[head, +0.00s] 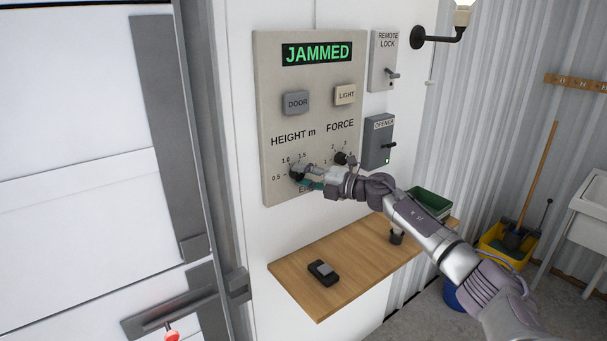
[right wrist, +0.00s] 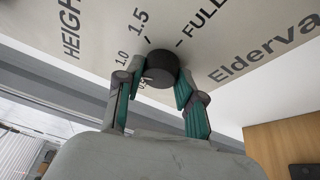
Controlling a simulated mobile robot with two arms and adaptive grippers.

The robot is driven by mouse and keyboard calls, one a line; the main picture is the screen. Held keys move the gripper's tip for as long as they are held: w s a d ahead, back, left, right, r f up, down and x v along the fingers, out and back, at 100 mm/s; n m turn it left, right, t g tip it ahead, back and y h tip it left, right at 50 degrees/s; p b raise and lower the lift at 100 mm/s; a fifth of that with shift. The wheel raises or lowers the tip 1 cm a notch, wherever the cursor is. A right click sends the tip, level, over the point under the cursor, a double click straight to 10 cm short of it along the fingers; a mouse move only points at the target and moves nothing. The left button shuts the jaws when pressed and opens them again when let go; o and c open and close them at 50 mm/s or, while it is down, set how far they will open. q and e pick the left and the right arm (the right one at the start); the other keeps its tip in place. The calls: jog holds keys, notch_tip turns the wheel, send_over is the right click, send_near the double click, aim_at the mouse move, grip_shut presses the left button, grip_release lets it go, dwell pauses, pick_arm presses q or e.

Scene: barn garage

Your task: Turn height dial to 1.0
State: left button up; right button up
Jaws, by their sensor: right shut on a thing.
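The height dial (head: 296,172) is a dark round knob under the "HEIGHT m" label on the beige wall panel (head: 283,60), with marks 0.5, 1.0 and 1.5 around it. My right gripper (head: 309,174) is at this dial and partly covers it. In the right wrist view the black dial (right wrist: 158,70) sits between the two fingertips of the right gripper (right wrist: 160,82), which is shut on it. The 1.0, 1.5 and FULL marks show beside it there. I cannot tell which mark the dial points at. The display (head: 317,53) reads JAMMED. My left gripper is out of view.
The force dial (head: 341,158) is close to the right of my gripper. DOOR (head: 297,102) and LIGHT (head: 345,94) buttons are above. The opener box (head: 378,140) and remote lock (head: 383,60) are to the right. A wooden shelf (head: 345,277) with a dark remote (head: 323,272) is below.

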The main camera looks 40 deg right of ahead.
jog(key=shift+f+n, duration=0.1)
jog(key=shift+n, duration=0.2)
dwell(0.4)
jog(key=o, duration=1.1)
jog(key=shift+o, duration=0.2)
jog(key=v, duration=1.2)
jog(key=shift+r, duration=0.2)
